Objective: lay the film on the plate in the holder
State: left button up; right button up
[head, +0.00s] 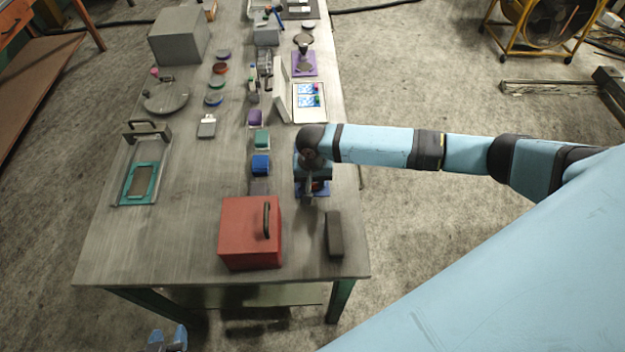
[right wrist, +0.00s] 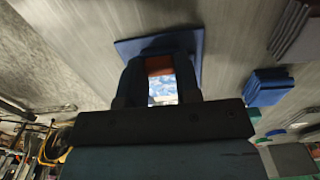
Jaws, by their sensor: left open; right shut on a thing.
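A teal frame (head: 154,184) with a grey-brown panel (head: 139,181) inside lies at the left of the table; it looks like the holder with its plate. My right gripper (head: 313,190) is at the table's right edge, far from the frame. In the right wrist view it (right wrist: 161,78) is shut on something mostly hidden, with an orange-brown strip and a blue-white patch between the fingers. A flat blue piece (right wrist: 128,47) shows just beyond the fingers. I cannot tell whether it is the film. My left gripper (head: 167,340) is open and empty, below the table's front edge.
A red box (head: 240,235) with a handle and a dark block (head: 334,234) stand near the front edge. Blue (head: 261,164) and green (head: 261,139) stacks form a row mid-table. A grey handled piece (head: 146,129) stands behind the teal frame. Table left of the red box is clear.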

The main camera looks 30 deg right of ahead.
jog(key=o, duration=1.5)
jog(key=shift+c, duration=0.2)
jog(key=shift+r, duration=0.1)
notch_tip(320, 180, up, 2)
jog(key=p, duration=0.3)
jog(key=shift+r, duration=0.25)
jog(key=shift+r+p, duration=0.95)
jog(key=shift+r, duration=1.2)
